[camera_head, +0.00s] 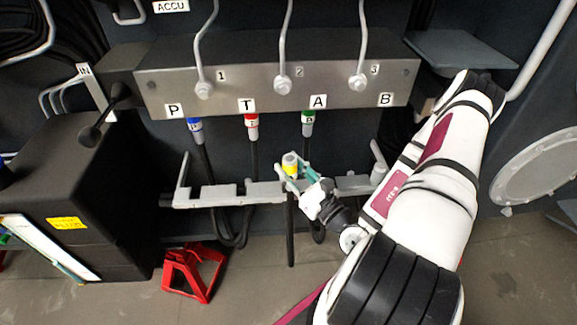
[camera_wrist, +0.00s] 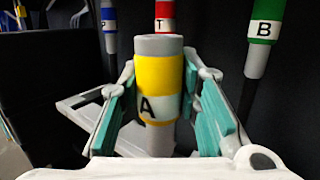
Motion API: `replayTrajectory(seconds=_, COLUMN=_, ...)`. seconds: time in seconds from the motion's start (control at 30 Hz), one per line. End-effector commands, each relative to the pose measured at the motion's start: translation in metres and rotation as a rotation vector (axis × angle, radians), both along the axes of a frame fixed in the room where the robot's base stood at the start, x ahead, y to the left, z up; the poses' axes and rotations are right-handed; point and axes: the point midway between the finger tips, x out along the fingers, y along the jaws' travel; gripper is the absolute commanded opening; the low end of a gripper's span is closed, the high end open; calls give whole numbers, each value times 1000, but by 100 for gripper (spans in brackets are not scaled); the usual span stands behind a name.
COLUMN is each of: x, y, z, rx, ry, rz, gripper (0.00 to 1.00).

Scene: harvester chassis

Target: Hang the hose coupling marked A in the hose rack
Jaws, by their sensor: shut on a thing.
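The hose coupling marked A (camera_head: 290,161) is yellow with a grey top and a white label band. In the wrist view the coupling (camera_wrist: 158,75) stands nearly upright between the teal finger pads. My gripper (camera_head: 291,171) is shut on it. A black hose hangs straight down below the coupling. The grey hose rack (camera_head: 215,196) is a horizontal bar with slots and a raised arm at its left end. The coupling shows at the rack's middle, overlapping the bar in the head view. I cannot tell whether it touches the rack. The fingers hide part of the rack there.
A blue coupling (camera_head: 195,125), a red coupling (camera_head: 252,121) and a green coupling (camera_head: 308,117) hang under the grey valve block (camera_head: 270,78). The green one (camera_wrist: 265,30) is marked B. A red stand (camera_head: 193,272) and a black box (camera_head: 85,195) stand at left.

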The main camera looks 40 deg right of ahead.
Motion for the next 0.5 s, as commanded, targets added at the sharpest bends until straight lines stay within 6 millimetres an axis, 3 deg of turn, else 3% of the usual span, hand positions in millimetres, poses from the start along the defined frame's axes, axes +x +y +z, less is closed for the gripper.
replayTrajectory(seconds=0.03, x=-9, y=2, z=-5, rx=20, ry=23, rz=-3, gripper=0)
replayTrajectory(seconds=0.2, x=-7, y=1, z=-6, rx=19, ry=24, rz=-3, gripper=0)
replayTrajectory(seconds=0.5, x=18, y=-12, z=-5, rx=11, ry=21, rz=0, gripper=0)
